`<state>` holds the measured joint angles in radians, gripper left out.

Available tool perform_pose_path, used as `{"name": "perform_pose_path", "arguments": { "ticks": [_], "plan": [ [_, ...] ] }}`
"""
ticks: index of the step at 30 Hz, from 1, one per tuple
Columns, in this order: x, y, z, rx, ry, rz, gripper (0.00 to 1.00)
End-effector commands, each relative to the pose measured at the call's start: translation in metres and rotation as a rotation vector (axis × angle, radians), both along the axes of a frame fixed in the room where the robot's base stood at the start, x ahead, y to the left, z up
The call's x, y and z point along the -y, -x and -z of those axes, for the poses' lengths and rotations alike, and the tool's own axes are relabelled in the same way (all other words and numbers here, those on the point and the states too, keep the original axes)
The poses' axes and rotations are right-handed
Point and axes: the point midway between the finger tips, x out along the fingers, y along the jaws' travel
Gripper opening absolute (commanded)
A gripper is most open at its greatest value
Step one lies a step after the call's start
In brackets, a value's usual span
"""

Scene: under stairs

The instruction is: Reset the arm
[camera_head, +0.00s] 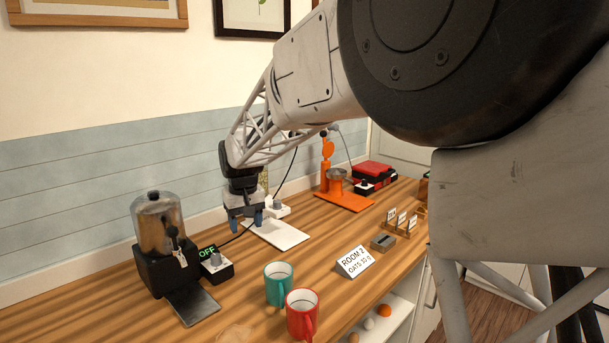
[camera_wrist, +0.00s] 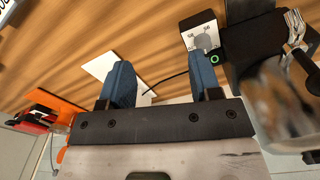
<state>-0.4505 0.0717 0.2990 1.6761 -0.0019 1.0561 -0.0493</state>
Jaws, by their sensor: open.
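My arm reaches in from the right and hides part of the back wall and counter.
A dispenser (camera_head: 157,225) with a control box (camera_head: 216,265) reading OFF stands left. A teal mug (camera_head: 279,285) and a red mug (camera_head: 302,315) stand at the front. A ROOM 2 card (camera_head: 354,262) and an orange stand (camera_head: 343,198) are right. Bare counter lies between mugs and board.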

Motion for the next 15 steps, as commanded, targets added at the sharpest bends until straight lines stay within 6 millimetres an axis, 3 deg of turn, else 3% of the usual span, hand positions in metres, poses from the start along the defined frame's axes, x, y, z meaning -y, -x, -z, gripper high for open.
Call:
{"name": "perform_pose_path", "arguments": {
  "ticks": [3,15],
  "plan": [
    [0.036,0.02,-0.016,0.013,-0.005,0.036,0.58],
    [0.14,0.094,-0.047,0.053,-0.021,0.152,0.58]
  ]
}}
